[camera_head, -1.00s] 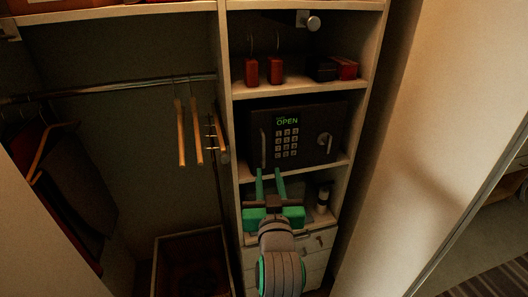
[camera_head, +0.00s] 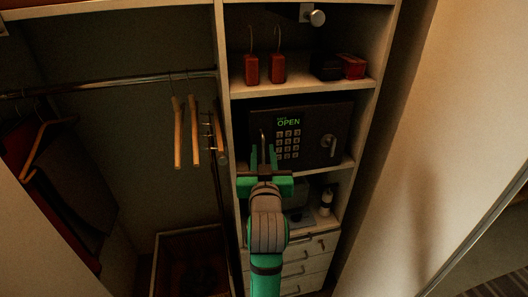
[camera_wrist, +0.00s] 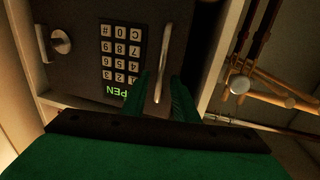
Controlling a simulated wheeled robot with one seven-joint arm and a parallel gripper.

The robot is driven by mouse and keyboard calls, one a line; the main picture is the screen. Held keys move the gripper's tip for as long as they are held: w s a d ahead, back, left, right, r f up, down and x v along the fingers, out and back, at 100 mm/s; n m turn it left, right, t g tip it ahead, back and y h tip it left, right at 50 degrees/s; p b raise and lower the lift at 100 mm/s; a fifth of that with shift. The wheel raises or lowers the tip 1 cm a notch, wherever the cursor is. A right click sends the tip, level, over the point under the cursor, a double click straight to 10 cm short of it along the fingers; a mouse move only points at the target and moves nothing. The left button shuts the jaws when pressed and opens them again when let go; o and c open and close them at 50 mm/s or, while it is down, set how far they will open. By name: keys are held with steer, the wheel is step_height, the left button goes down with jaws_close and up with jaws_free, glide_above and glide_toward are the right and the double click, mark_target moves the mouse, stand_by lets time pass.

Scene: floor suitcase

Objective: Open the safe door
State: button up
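The black safe (camera_head: 318,122) sits on a middle shelf with its door shut. Its green display reads OPEN above a keypad (camera_head: 288,144). A thin upright bar handle (camera_head: 262,136) is at the left of the door, and a round knob with a lever (camera_head: 329,145) is at the right. My green gripper (camera_head: 263,150) is open in front of the bar handle. In the wrist view, the handle (camera_wrist: 166,48) shows between the two fingers (camera_wrist: 162,82). I cannot tell whether either finger touches it.
The shelf above holds red tags (camera_head: 251,69) and small boxes (camera_head: 350,66). Wooden hangers (camera_head: 194,132) hang on a rail just left of the safe. A bottle (camera_head: 326,201) stands on the shelf below, above white drawers (camera_head: 312,265). A pale panel stands at right.

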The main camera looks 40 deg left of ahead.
steer(key=shift+c, duration=0.7)
jaws_close()
steer(key=shift+w+d, duration=0.1)
steer(key=shift+w, duration=0.05)
stand_by(0.7)
